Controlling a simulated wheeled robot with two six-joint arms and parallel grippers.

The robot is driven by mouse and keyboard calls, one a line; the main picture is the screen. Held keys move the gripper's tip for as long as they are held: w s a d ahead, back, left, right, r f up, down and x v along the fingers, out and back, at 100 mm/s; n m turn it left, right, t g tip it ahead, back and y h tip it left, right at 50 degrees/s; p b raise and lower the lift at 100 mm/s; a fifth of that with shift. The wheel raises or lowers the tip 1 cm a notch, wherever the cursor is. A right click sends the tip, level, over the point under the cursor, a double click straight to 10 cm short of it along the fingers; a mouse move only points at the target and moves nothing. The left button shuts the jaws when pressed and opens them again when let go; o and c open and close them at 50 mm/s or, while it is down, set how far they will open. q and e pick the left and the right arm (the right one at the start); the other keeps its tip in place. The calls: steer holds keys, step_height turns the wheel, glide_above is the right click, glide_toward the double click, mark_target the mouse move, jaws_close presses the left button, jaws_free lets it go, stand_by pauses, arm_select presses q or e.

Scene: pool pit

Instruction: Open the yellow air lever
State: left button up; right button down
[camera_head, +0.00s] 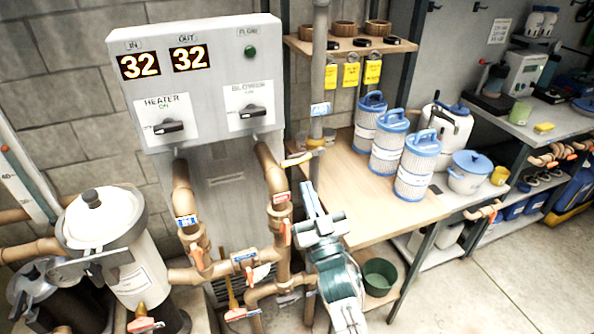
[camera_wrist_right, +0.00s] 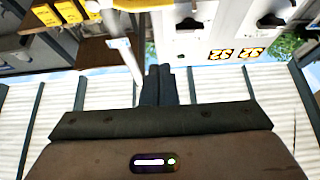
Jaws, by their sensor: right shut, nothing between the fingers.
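A small yellow lever (camera_head: 297,159) sits on the thin grey vertical pipe (camera_head: 317,80), right of the control box. It sticks out to the left, roughly across the pipe. A small blue-and-white label is on the pipe above it; I cannot read it. My right gripper (camera_head: 311,193) is just below the lever, fingers pointing up, shut and empty. It looks apart from the lever, though the depth gap is hard to judge. My left gripper is not in view.
The grey control box (camera_head: 208,85) has heater and blower knobs. Brown pipes (camera_head: 270,170) with red-handled valves run close to the left of my right arm. A wooden bench (camera_head: 375,190) with blue-topped filter cartridges (camera_head: 390,142) stands on the right. A shelf (camera_head: 350,44) is above.

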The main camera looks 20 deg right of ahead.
mark_target(294, 163)
steer(key=w, duration=0.3)
steer(key=w+r, duration=0.1)
steer(key=w, duration=0.2)
steer(key=w+r, duration=0.1)
steer(key=w, duration=0.2)
steer(key=shift+a+r+p, duration=0.15)
steer(key=shift+p, duration=0.25)
steer(key=shift+w+f, duration=0.1)
steer(key=shift+f, duration=0.55)
